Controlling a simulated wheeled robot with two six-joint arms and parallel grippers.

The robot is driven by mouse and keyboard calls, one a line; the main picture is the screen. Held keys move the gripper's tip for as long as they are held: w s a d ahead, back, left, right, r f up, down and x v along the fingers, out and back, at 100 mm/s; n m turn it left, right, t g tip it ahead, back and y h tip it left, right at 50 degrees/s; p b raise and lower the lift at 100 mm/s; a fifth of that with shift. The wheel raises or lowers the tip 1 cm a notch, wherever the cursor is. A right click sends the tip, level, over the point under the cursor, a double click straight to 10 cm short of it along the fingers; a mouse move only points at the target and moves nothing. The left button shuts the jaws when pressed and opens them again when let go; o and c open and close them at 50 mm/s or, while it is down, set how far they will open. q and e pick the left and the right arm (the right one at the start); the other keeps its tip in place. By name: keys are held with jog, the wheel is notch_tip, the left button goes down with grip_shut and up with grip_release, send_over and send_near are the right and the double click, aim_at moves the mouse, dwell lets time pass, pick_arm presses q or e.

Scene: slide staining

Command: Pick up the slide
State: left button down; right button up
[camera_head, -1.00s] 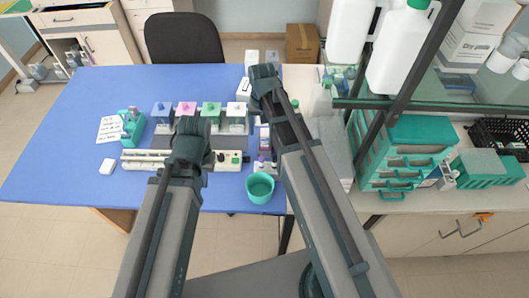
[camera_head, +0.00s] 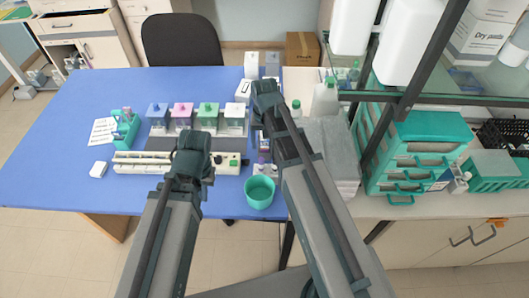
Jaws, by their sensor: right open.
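I cannot make out a single slide in the head view. A small teal rack (camera_head: 125,131) stands on the blue table (camera_head: 60,150), left of a row of staining jars (camera_head: 182,121) with blue, pink, green and white lids. A long white staining tray (camera_head: 142,163) lies in front of the jars. My two arms reach up from the bottom edge. The left arm's end joint covers part of the tray, and the right arm's top joint is beside the white-lidded jar. The jaws of both grippers are hidden by the arms.
A teal cup (camera_head: 259,191) stands near the table's front edge. A white block (camera_head: 98,168) and a paper note (camera_head: 104,131) lie at left. A teal drawer cabinet (camera_head: 425,135) and a metal-framed shelf with white bottles (camera_head: 407,45) stand at right. The table's left part is clear.

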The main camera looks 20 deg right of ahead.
jog(key=shift+r, duration=0.1)
jog(key=shift+c, duration=0.3)
grip_shut()
pick_arm(q)
jog(key=shift+r, duration=0.1)
